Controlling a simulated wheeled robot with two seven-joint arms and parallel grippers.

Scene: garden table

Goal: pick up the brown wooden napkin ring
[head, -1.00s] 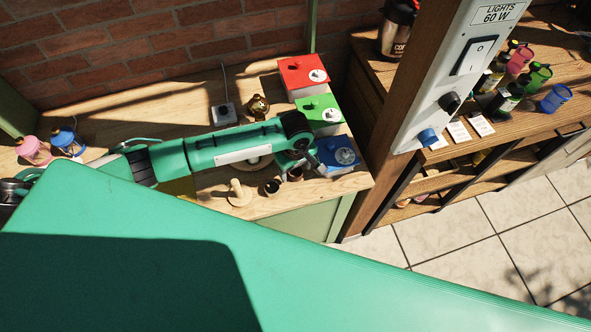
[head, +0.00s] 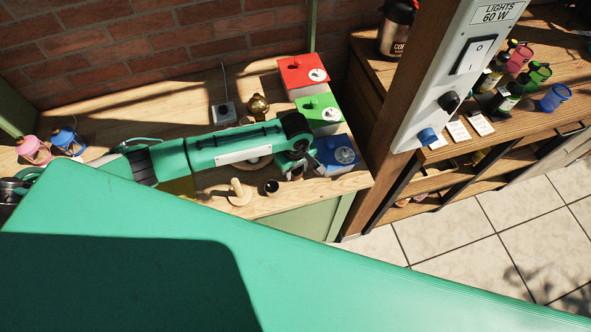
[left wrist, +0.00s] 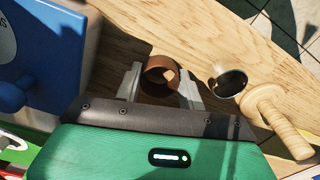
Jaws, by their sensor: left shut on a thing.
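The brown wooden napkin ring (left wrist: 160,76) sits between the two fingers of my left gripper (left wrist: 161,84) in the left wrist view. The fingers are shut on it from both sides, and its round opening faces the camera. In the head view my left gripper (head: 300,171) is at the front right of the wooden table, beside the blue box. The ring is mostly hidden by the gripper there. I cannot tell whether it touches the table. My right gripper is not in view.
A dark ring (head: 271,187) and a wooden peg stand (head: 240,193) stand close to the left gripper. A blue box (head: 337,155), green box (head: 318,113) and red box (head: 303,76) line the table's right end. A brass object (head: 257,107) stands behind the arm.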

